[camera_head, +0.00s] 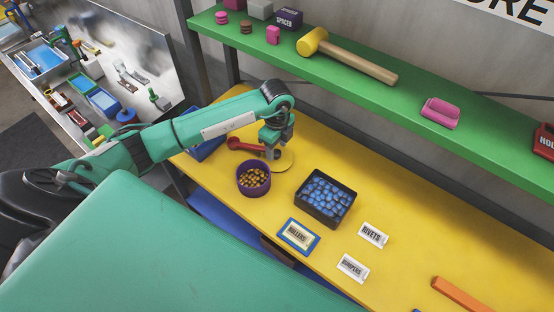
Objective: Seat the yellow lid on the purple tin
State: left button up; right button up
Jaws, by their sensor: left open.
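The purple tin (241,186) stands open on the yellow table, with many small golden-brown pieces inside. A pale yellow disc, seemingly the yellow lid (286,161), is just behind and to the right of the tin, apart from its opening. My left gripper (276,152) points down at the lid's left part and is open. The gripper hides part of the lid, and I cannot tell whether its fingers touch it. My right gripper is not in view.
A red scoop (246,146) and a blue tray (208,147) lie behind the tin. A black bin (318,212) of blue pieces stands right of it. Label cards (299,236) lie in front. A green shelf (400,87) with a mallet (347,58) runs along the back.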

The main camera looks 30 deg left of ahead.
pick_arm(q)
notch_tip(320, 180, up, 12)
jog(key=b, duration=0.4)
dwell(0.4)
